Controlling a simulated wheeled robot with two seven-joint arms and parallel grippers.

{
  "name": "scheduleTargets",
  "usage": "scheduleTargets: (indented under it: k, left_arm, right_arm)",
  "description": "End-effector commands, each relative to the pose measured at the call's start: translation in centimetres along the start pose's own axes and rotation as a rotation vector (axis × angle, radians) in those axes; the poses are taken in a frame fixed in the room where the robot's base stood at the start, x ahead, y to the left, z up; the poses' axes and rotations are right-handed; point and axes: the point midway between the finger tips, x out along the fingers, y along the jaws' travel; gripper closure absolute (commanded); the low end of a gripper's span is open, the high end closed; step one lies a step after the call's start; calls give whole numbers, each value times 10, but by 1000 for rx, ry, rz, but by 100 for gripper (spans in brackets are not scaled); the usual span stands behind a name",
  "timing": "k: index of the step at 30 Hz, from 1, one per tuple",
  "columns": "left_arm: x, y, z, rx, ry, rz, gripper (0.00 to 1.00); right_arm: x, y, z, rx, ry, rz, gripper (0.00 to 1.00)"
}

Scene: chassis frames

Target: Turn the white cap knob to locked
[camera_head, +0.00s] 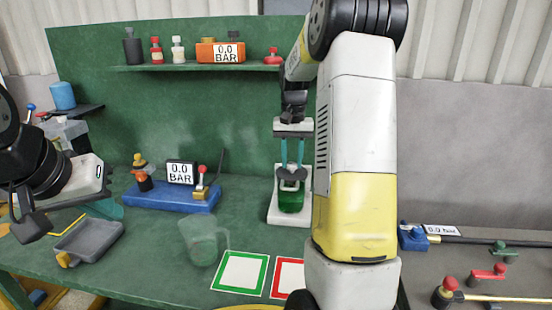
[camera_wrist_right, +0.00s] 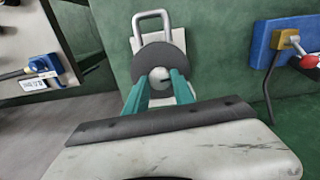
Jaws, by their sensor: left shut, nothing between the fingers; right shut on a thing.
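The white cap knob (camera_wrist_right: 159,76) shows in the right wrist view as a round white top with a short dark mark, over a dark grey disc (camera_wrist_right: 150,58). My right gripper (camera_wrist_right: 160,84) is shut on it, with one teal finger on each side. In the head view my right gripper (camera_head: 292,169) points straight down from above onto the top of a green container (camera_head: 291,199) in a white stand (camera_head: 276,212); the fingers partly hide the knob there. My left gripper (camera_head: 110,210) is shut and empty at the left, well away from the knob.
A clear jug (camera_head: 203,243) stands front left of the stand. A blue base with a gauge (camera_head: 168,198) is at the back left, and a grey tray (camera_head: 89,239) at the left. Green-edged (camera_head: 240,272) and red-edged (camera_head: 286,277) white squares lie in front. A shelf (camera_head: 200,67) hangs above.

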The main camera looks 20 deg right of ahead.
Motion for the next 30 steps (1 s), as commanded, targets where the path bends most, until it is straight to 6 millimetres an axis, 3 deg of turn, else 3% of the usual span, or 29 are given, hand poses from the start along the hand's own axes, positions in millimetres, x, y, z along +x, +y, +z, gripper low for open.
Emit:
scheduleTargets:
  k: [21, 22, 25, 30]
  left_arm:
    - [0, 0, 0, 0, 0, 0, 100]
    - [0, 0, 0, 0, 0, 0, 100]
    - [0, 0, 0, 0, 0, 0, 100]
    - [0, 0, 0, 0, 0, 0, 100]
  right_arm:
    - [-1, 0, -1, 80, 4, -2, 100]
    - [-1, 0, -1, 80, 4, -2, 68]
    - [-1, 0, -1, 79, 3, -1, 48]
    - [0, 0, 0, 79, 2, -1, 48]
